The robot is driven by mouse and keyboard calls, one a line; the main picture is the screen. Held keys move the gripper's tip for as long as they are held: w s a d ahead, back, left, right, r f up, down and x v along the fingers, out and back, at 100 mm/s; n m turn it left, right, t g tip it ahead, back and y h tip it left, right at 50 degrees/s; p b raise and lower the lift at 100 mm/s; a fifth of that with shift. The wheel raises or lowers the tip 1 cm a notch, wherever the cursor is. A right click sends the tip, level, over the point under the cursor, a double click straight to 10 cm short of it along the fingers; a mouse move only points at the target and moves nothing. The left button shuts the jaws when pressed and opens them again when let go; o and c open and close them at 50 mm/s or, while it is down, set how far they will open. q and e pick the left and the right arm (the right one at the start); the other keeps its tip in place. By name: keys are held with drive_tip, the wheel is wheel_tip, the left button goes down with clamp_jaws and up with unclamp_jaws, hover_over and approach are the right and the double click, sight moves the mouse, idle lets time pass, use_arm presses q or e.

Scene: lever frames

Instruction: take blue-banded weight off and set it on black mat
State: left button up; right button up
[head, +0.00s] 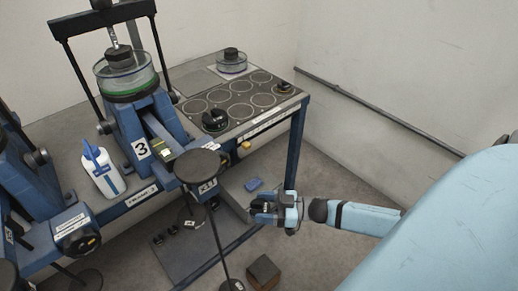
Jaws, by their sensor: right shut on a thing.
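My right gripper (266,208) comes in from the right and hangs in the air, apart from the front right of the bench. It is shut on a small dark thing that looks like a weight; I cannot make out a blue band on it. The black mat (239,105), marked with several pale rings, lies on the bench to the upper left of the gripper. A black weight (215,119) is at its front left and another (284,87) at its far right. My left gripper is not in view.
The lever frame marked 3 (142,150) stands left of the mat, with a glass dish (126,82). A round dark plate (197,165) on a rod rises before the bench. A white bottle (103,172) stands left. A brown block (263,271) sits on the floor.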

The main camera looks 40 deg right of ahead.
drive_tip(key=shift+p+v, duration=0.65)
drive_tip(key=shift+v, duration=1.2)
